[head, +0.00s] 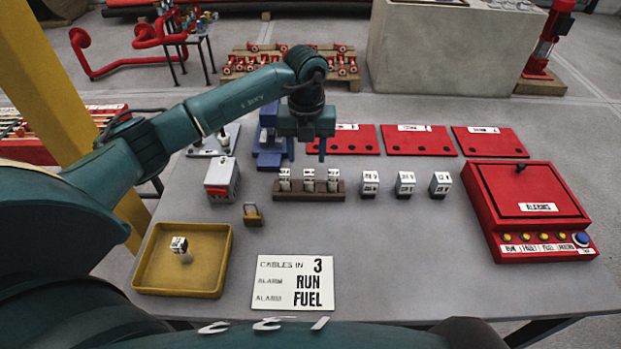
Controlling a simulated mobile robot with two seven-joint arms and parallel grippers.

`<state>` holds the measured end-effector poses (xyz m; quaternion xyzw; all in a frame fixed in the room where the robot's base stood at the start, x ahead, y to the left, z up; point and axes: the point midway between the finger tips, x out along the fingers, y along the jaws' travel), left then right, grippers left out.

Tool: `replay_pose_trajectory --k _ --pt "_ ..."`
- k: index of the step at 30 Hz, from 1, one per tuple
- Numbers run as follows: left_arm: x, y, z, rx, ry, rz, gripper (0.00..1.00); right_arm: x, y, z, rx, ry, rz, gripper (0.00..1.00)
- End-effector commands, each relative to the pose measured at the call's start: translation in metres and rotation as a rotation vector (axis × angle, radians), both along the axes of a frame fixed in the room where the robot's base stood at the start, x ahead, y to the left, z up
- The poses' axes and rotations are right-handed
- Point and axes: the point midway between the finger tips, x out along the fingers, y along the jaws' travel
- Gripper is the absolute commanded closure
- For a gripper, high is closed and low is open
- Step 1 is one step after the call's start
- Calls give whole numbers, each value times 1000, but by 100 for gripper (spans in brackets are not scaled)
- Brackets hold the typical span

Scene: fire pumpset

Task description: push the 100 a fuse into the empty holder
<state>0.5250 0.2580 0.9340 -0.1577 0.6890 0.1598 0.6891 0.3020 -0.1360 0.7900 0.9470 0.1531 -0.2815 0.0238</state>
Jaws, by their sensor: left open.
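My left gripper (307,156) points down, open and empty, above and behind a brown rack (310,196). The rack holds three small white fuse-like pieces (309,180) upright. Three white labelled blocks (405,183) stand in a row to the right of the rack. Another white piece (179,244) with dark marks is in the yellow tray (222,262) at the left. A small tan and dark clip-like piece (252,214) stands on the table left of the rack. The labels are too small to tell which is the 100 A fuse or the empty holder. My right gripper is not in view.
A grey and red box (221,181) and a blue stand (269,148) are left of the gripper. Red plates (415,140) lie behind; a red alarm panel (528,209) is at right. A sign (293,284) lies in front.

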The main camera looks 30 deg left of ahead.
Motion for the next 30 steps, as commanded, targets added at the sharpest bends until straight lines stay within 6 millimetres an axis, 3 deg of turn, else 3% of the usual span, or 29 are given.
replay_pose_trajectory --k 8,13,18,26,30 --pt "-1 -2 -24 -2 2 -3 53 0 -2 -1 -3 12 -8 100" --pt "-5 -7 -48 -3 4 -2 53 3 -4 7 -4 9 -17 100" --pt "-4 -6 -67 -3 1 -2 53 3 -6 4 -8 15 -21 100" --pt "-3 -6 -70 -3 0 -2 53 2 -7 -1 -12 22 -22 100" --pt "-3 -6 -70 -3 0 -2 64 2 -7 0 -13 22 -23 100"
